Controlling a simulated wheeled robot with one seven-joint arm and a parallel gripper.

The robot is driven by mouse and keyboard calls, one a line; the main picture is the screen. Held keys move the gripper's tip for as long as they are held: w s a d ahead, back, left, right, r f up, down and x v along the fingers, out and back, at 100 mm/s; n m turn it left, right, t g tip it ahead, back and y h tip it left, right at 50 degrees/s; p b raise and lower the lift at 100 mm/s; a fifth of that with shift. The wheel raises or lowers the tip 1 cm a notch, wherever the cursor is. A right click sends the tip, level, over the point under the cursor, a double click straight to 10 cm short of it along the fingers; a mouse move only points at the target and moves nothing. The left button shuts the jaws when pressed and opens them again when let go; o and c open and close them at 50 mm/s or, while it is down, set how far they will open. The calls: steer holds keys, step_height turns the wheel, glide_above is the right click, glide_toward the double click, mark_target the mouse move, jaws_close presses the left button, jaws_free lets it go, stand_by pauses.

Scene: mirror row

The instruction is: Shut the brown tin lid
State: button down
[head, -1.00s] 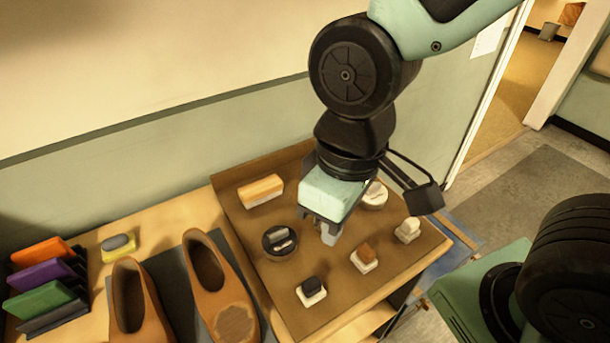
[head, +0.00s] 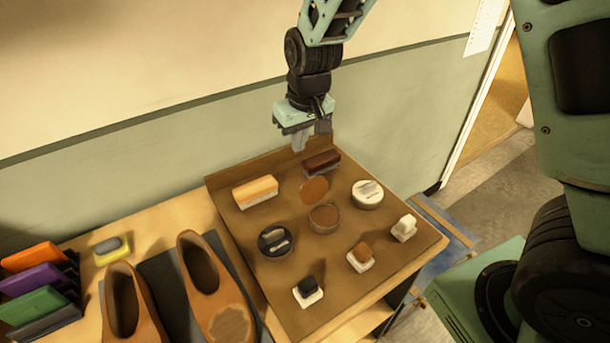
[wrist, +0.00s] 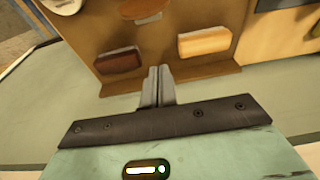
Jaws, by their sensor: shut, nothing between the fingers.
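The brown tin (head: 325,219) stands open on the brown board, with brown polish showing inside. Its round brown lid (head: 314,189) is raised at the tin's far edge, tilted up. In the wrist view the lid (wrist: 141,9) shows at the top edge, partly cut off. My gripper (head: 299,146) is shut and empty, above the far side of the board near the wall, behind the lid. Its fingers (wrist: 157,76) are together in the wrist view, apart from the lid.
A dark brown brush (head: 321,163) and an orange-topped brush (head: 255,191) lie near the board's far edge. A white-lidded tin (head: 367,194) is right of the brown tin, a black tin (head: 276,240) left. Several small daubers stand in front.

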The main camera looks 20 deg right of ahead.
mark_target(311, 188)
steer(key=x, duration=0.3)
steer(key=p+x, duration=0.1)
steer(key=x, duration=0.2)
steer(key=p+x, duration=0.1)
steer(key=x, duration=0.2)
steer(key=shift+w+d+f, duration=0.25)
steer(key=shift+w+d, duration=0.05)
steer(key=shift+w, duration=0.05)
steer(key=shift+s+f+p, duration=0.2)
steer(key=shift+s+p, duration=0.05)
steer(key=shift+p, duration=0.15)
steer(key=shift+s+d+r+p, duration=0.1)
steer(key=shift+s+d+p, duration=0.1)
steer(key=shift+s, duration=0.35)
steer(key=shift+s+d+r+p, duration=0.1)
steer(key=shift+s+p, duration=0.1)
steer(key=shift+s, duration=0.9)
steer(key=shift+f, duration=0.1)
steer(key=shift+d+b, duration=0.1)
steer(key=shift+b, duration=0.3)
